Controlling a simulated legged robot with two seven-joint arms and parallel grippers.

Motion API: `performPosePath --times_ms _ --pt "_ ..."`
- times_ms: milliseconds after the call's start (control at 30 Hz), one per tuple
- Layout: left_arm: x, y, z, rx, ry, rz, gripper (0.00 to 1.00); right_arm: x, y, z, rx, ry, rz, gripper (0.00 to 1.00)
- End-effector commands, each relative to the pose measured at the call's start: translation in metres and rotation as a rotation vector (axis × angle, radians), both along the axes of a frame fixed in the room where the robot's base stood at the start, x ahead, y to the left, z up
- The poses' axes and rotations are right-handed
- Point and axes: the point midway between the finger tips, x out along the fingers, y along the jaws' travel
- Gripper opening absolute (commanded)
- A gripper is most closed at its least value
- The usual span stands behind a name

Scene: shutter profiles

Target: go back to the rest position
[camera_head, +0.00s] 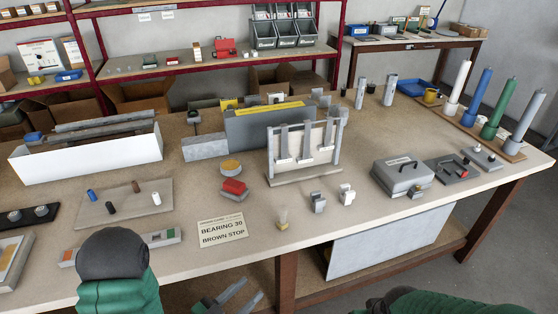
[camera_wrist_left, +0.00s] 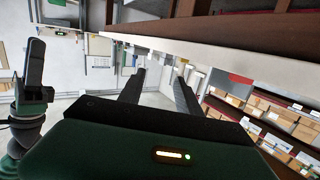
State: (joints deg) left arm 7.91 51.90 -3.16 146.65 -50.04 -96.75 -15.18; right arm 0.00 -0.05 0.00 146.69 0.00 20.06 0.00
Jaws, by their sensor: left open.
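My left gripper (camera_head: 250,291) is low in front of the workbench, below its front edge, beside the bench's lower shelf. In the left wrist view its two dark fingers (camera_wrist_left: 160,80) are spread apart with nothing between them. My left forearm comes in at the lower left of the head view. A green part of my right arm shows at the bottom right of the head view, with its gripper out of that view. In the left wrist view a dark, upright gripper-like part of my other arm (camera_wrist_left: 34,65) stands at the left; its jaw state is unclear.
The workbench top (camera_head: 300,240) holds a sign card (camera_head: 222,229), a white tray (camera_head: 90,152), a stand with hanging profiles (camera_head: 305,150), a grey case (camera_head: 402,178) and several coloured cylinders. Its front edge and wooden leg (camera_head: 286,284) are close to my left gripper.

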Motion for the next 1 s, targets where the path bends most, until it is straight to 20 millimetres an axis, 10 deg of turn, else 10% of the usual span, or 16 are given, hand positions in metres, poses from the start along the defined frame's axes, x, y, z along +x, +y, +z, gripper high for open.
performPosePath --times_ms 267,567,733,1000 --pt "0.021 0.019 -0.016 0.203 0.136 0.067 0.41 0.000 0.000 0.006 0.000 0.000 0.000 0.36" --pt "0.029 0.086 -0.017 0.443 0.473 0.314 0.41 0.000 0.000 0.016 0.000 0.001 0.000 0.36" --pt "-0.021 0.123 0.008 0.463 0.840 0.541 0.41 0.000 0.000 0.024 0.000 0.000 0.000 0.36" --pt "-0.079 0.117 0.031 0.394 1.118 0.632 0.41 0.000 0.000 0.028 0.000 0.000 0.000 0.36"
